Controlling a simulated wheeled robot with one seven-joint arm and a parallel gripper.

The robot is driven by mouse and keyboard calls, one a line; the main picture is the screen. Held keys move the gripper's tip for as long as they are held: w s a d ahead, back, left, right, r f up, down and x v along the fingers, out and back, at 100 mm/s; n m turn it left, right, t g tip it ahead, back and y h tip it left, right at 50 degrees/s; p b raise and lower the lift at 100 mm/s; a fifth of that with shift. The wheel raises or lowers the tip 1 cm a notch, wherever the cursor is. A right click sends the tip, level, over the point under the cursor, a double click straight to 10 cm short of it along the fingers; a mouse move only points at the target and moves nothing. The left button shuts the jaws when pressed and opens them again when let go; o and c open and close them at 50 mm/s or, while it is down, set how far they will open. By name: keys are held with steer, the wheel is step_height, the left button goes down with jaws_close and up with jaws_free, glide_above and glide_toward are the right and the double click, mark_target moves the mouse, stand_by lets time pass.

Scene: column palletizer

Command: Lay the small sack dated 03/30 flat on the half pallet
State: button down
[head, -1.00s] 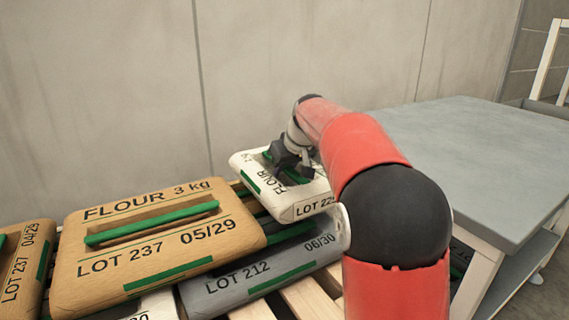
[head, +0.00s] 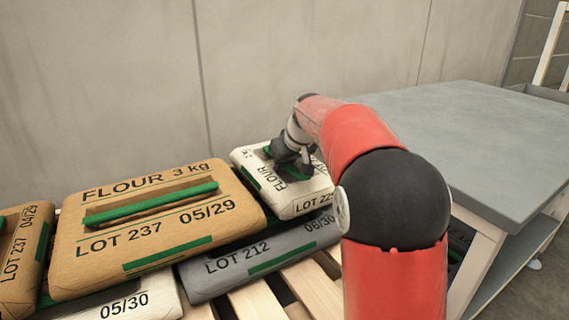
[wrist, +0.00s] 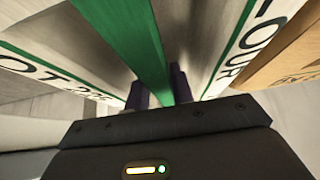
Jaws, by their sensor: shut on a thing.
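My gripper (head: 287,163) is shut on the green handle of a small white flour sack (head: 311,193), at the middle of the head view. The sack's lot number starts with 22; no date on it is readable. It lies nearly level over the back of a grey sack (head: 250,258) marked LOT 212, 06/30. I cannot tell whether the two touch. The wrist view shows the green handle (wrist: 150,55) between the fingers. The half pallet's wooden slats (head: 262,303) show in front of the grey sack.
A large brown sack (head: 200,235) marked LOT 237, 05/29 lies left of the held sack. A white 05/30 sack (head: 150,300) shows below it, and a brown 04/29 sack (head: 18,265) is at far left. A grey table (head: 470,140) stands right; a wall is behind.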

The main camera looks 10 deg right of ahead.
steer(key=shift+r, duration=0.15)
steer(key=c, duration=1.2)
jaws_free()
steer(key=shift+f, duration=0.25)
steer(key=shift+r, duration=0.2)
steer(key=p+v, duration=0.2)
steer(key=v, duration=1.1)
steer(key=s+f+m, duration=0.1)
steer(key=s+f, duration=0.3)
steer(key=s, duration=0.6)
steer(key=s+a+f+m+h, duration=0.1)
steer(key=s+f, duration=0.4)
steer(key=s, duration=0.6)
steer(key=s+a+f+m+h, duration=0.1)
steer(key=s+f, duration=0.3)
steer(key=s, duration=0.6)
steer(key=shift+s+f+m+g, duration=0.15)
steer(key=shift+f+m+g, duration=0.15)
steer(key=shift+f, duration=0.05)
